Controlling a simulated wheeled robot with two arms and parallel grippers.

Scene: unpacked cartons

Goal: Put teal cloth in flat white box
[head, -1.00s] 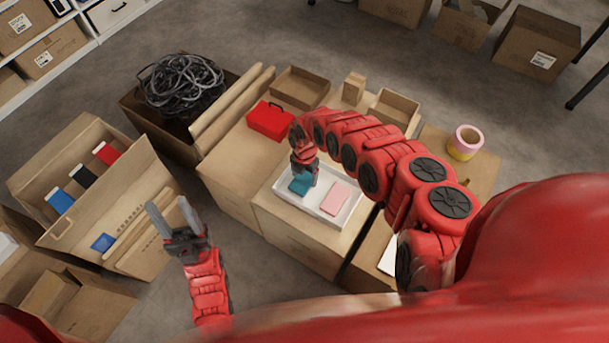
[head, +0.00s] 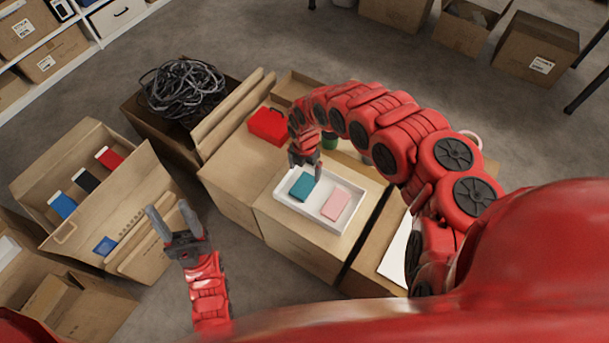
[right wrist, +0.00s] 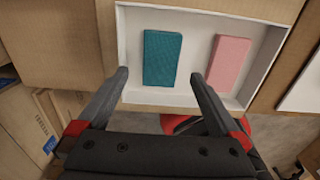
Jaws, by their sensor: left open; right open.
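The teal cloth (head: 302,186) lies folded inside the flat white box (head: 286,200), on its left side. It also shows in the right wrist view (right wrist: 161,58), lying flat on the floor of the white box (right wrist: 129,40). A folded pink cloth (head: 336,203) lies beside it in the same box, with a gap between them. My right gripper (head: 318,172) is above the box's far edge, apart from the cloths. In the right wrist view its fingers (right wrist: 162,75) are spread and empty. My left gripper (head: 172,217) is open and empty, left of the carton that bears the box.
A red case (head: 268,125) sits on the cartons behind the box. A carton of tangled black cable (head: 183,88) stands at the back left. An open carton (head: 140,190) with several coloured items stands at the left. Bare floor (head: 250,285) lies in front.

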